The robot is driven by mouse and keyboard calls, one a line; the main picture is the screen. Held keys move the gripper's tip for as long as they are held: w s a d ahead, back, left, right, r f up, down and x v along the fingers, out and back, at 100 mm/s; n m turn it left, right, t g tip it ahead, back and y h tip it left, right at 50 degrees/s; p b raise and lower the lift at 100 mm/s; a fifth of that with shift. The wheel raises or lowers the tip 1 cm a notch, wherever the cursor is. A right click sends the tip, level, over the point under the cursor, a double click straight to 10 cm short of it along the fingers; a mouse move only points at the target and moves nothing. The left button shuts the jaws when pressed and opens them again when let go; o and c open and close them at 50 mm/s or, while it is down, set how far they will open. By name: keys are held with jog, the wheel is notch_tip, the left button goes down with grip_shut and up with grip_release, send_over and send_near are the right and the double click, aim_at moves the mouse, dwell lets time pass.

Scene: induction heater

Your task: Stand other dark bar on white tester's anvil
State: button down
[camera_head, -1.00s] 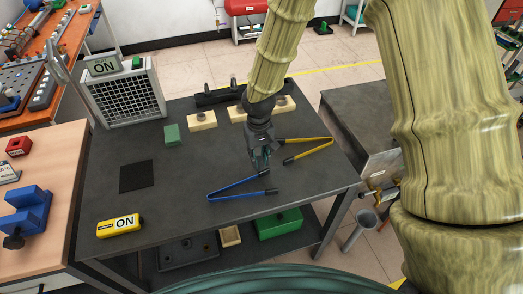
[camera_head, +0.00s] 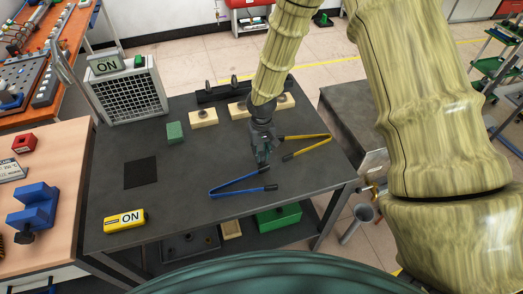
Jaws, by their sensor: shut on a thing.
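My gripper (camera_head: 262,158) hangs over the dark bench (camera_head: 190,170), between the blue tongs (camera_head: 238,186) and the yellow tongs (camera_head: 305,145). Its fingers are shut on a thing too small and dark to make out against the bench. Short dark upright pieces (camera_head: 234,80) stand on a black rack (camera_head: 212,95) at the back of the bench; I cannot tell whether one is the other dark bar. I cannot pick out the white tester or its anvil in this view.
Cream blocks (camera_head: 203,118) and a green block (camera_head: 175,132) stand at the bench's back. A grille-fronted box (camera_head: 128,95) sits at back left. Another dark table (camera_head: 350,115) adjoins at right.

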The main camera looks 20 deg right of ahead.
jog(key=shift+f, duration=0.15)
jog(key=c, duration=1.3)
grip_release()
jog(key=shift+o, duration=0.2)
jog(key=shift+r, duration=0.2)
